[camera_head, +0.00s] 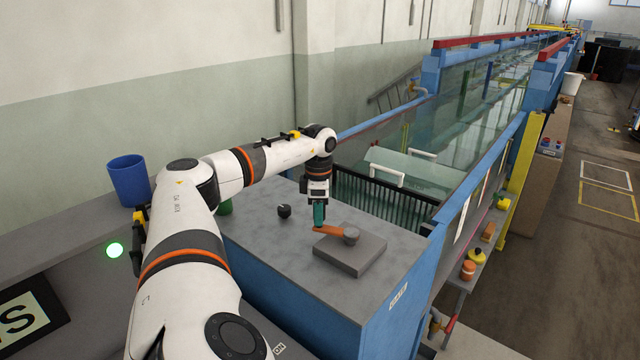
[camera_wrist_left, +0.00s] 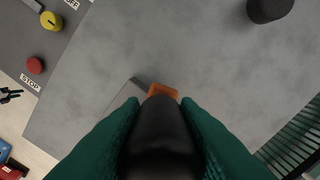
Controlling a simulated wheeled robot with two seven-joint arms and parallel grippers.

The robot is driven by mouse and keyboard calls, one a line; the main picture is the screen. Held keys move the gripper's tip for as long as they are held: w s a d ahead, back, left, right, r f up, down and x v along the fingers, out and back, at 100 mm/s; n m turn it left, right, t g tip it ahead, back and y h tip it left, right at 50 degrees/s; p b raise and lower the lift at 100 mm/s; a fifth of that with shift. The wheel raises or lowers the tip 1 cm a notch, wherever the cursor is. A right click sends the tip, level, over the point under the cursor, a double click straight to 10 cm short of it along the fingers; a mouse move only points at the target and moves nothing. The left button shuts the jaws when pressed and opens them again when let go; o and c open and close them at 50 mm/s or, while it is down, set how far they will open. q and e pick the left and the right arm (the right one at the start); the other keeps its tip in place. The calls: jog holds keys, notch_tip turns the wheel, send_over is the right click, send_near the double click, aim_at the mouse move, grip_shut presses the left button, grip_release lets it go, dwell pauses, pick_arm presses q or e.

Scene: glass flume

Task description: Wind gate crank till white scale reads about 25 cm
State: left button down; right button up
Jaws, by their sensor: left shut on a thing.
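The gate crank has an orange arm (camera_head: 331,231) on a grey hub (camera_head: 351,235), set on a grey block (camera_head: 349,252) on the grey tank top. My left gripper (camera_head: 319,214) points down at the crank arm's left end. In the left wrist view, its green fingers (camera_wrist_left: 163,135) are shut on the black crank handle (camera_wrist_left: 162,125), with a bit of the orange arm (camera_wrist_left: 163,90) showing beyond. The white scale cannot be made out for a reading in either view. My right gripper is not in view.
A dark knob (camera_head: 284,211) stands left of the crank on the tank top. A blue cup (camera_head: 129,181) stands on the ledge at left. The water channel with a black grate (camera_head: 385,196) lies behind. A red stop button (camera_wrist_left: 35,65) and yellow knob (camera_wrist_left: 51,21) show in the wrist view.

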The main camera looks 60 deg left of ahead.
pick_arm(q)
jog(key=shift+r, duration=0.1)
jog(key=c, duration=1.1)
grip_release()
jog(key=shift+w, duration=0.1)
notch_tip(320, 180, up, 12)
jog(key=shift+f+b, duration=0.1)
jog(key=shift+b, duration=0.2)
